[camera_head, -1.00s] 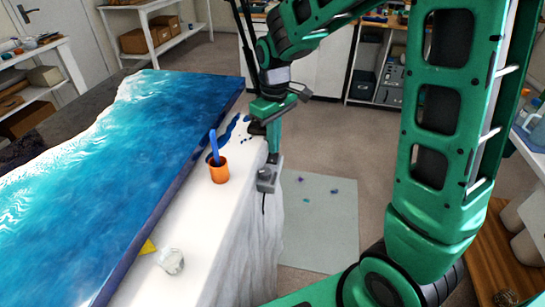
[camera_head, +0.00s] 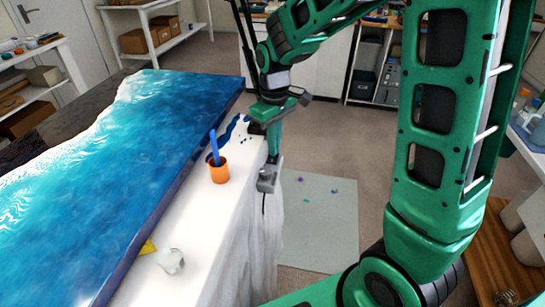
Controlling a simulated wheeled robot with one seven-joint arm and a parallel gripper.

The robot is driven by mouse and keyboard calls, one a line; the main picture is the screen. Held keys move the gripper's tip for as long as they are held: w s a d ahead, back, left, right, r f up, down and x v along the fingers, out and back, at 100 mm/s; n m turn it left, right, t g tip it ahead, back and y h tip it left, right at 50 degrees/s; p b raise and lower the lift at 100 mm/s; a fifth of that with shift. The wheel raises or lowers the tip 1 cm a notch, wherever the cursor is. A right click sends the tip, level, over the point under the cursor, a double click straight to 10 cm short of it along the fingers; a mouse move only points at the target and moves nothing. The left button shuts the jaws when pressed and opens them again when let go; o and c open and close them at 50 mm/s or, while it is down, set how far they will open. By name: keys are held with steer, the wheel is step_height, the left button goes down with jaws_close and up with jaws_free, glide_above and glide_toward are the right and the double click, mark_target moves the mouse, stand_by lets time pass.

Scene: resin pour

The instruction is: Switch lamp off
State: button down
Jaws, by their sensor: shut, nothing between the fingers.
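The lamp shows only in part: thin black poles (camera_head: 244,45) rise at the top centre and pass behind my arm, and its head is out of view. A dark foot (camera_head: 256,128) stands near the far right corner of the white-covered table. A small grey box (camera_head: 267,179) with a dark cable hanging below it sits at the table's right edge; it looks like a switch box. My gripper (camera_head: 273,151) is shut and empty, pointing down just above this box. I cannot tell whether it touches the box. Whether the lamp is lit cannot be seen.
A blue resin slab (camera_head: 120,140) covers most of the table. An orange cup (camera_head: 219,171) with a blue stick stands close left of the box. A crumpled clear item (camera_head: 171,261) lies nearer. A pale mat (camera_head: 325,225) lies on the floor, right of the table.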

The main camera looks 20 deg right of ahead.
steer(key=shift+f, duration=0.2)
steer(key=shift+r, duration=0.1)
step_height(320, 180, up, 7)
stand_by(1.0)
steer(key=s+d+r+m, duration=0.2)
steer(key=s+d+m, duration=0.3)
steer(key=s+d, duration=0.65)
steer(key=s+d+f+m, duration=0.1)
steer(key=s+d+m, duration=0.2)
steer(key=s, duration=0.4)
steer(key=s+d+f+m, duration=0.1)
steer(key=s+d+m, duration=0.2)
steer(key=s, duration=0.5)
steer(key=shift+s+f+m, duration=0.2)
steer(key=shift+s+m, duration=0.1)
